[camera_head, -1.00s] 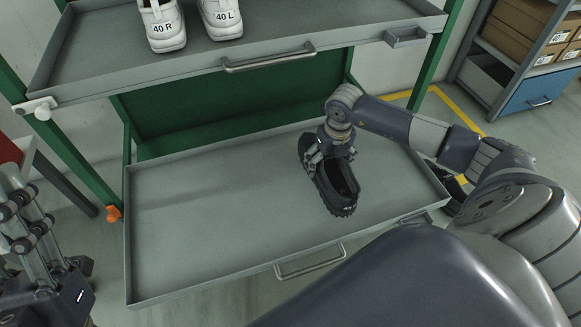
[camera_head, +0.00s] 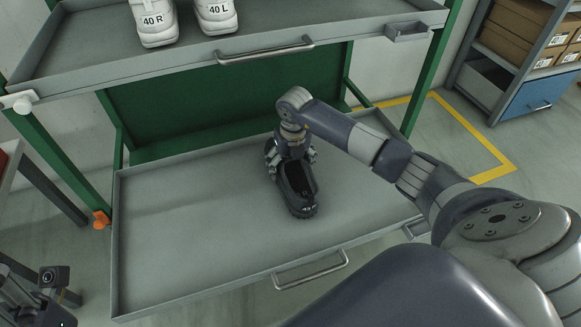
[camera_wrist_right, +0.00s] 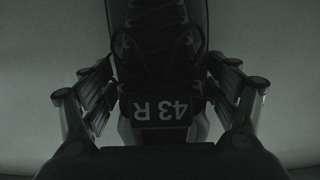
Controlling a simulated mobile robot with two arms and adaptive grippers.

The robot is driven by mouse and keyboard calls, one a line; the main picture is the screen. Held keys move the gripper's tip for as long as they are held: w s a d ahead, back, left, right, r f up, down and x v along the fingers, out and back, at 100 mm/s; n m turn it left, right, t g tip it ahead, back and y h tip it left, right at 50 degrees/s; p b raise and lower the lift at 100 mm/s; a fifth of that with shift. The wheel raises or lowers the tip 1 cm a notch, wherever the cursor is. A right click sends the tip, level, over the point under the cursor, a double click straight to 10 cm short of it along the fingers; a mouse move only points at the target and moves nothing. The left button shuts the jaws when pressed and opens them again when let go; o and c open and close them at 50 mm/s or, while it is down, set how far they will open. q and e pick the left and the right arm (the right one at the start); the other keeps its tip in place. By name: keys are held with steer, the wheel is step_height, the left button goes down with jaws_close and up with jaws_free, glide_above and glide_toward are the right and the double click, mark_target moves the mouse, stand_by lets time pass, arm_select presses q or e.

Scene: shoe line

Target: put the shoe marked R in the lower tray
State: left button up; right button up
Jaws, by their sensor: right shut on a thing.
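A black shoe (camera_head: 299,190) is at the lower tray (camera_head: 190,236), over its middle. My right gripper (camera_head: 290,160) is shut on the shoe's far part. In the right wrist view the shoe (camera_wrist_right: 158,60) lies between the fingers of the gripper (camera_wrist_right: 160,100), and its tag reads 43 R, upside down. I cannot tell whether the sole touches the tray floor. Two white shoes, marked 40 R (camera_head: 156,22) and 40 L (camera_head: 216,17), stand on the upper tray (camera_head: 105,62). My left gripper (camera_head: 55,285) shows partly at the lower left edge; its fingers are not clear.
The lower tray has low walls, a front handle (camera_head: 311,272) and bare floor left of the shoe. The upper tray's front edge and handle (camera_head: 265,52) overhang behind. Green posts (camera_head: 431,72) stand at the sides. A box shelf (camera_head: 525,50) stands at the right.

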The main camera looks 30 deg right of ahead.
steer(key=shift+r, duration=0.15)
steer(key=o, duration=1.4)
steer(key=shift+c, duration=0.2)
